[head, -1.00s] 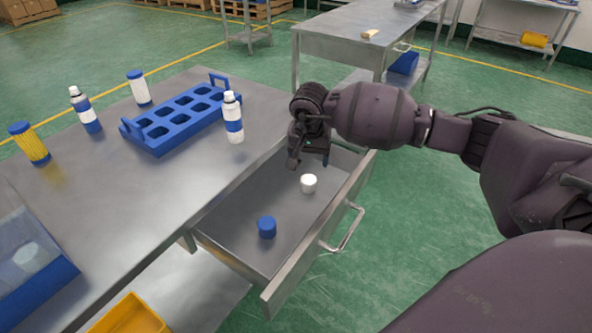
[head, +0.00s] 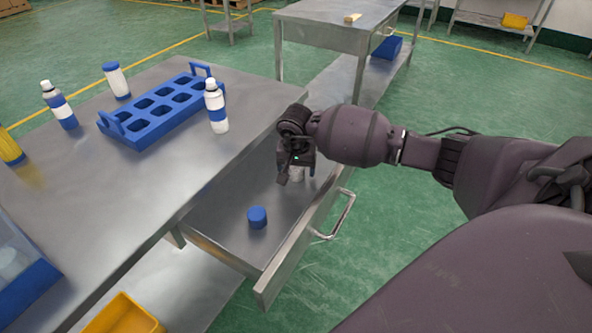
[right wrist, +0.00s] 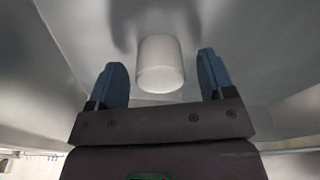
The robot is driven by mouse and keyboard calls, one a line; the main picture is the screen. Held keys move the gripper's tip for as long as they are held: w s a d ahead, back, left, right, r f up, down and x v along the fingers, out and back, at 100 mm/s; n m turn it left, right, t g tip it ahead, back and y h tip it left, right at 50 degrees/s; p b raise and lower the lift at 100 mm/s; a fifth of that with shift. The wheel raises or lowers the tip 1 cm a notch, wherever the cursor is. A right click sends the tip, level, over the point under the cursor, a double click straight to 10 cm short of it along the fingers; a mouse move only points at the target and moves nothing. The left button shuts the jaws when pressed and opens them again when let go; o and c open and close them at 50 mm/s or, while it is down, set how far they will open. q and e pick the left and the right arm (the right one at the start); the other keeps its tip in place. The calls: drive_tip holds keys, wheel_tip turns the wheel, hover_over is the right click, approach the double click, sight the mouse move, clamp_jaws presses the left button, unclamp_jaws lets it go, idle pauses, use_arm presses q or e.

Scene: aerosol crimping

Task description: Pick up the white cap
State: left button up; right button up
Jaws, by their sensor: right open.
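The white cap (right wrist: 160,64) shows in the right wrist view, standing on the drawer floor between and just beyond my two blue fingertips. In the head view the white cap (head: 297,173) is mostly hidden behind my right gripper (head: 296,177). My right gripper is inside the open drawer, over the cap. It also shows in the right wrist view (right wrist: 161,78), open, with a finger on each side of the cap and a gap to both. My left gripper is not in view.
A blue cap (head: 257,217) stands in the same open drawer (head: 215,222), nearer its front end. The drawer's walls rise around my right gripper. On the table, a blue rack (head: 150,128) stands among several bottles, one a white-and-blue bottle (head: 216,108). A yellow bin (head: 122,315) sits below.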

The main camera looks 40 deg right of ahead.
drive_tip(key=shift+f, duration=0.4)
drive_tip(key=c, duration=0.9)
drive_tip(key=shift+r, duration=0.1)
drive_tip(key=shift+c, duration=0.3)
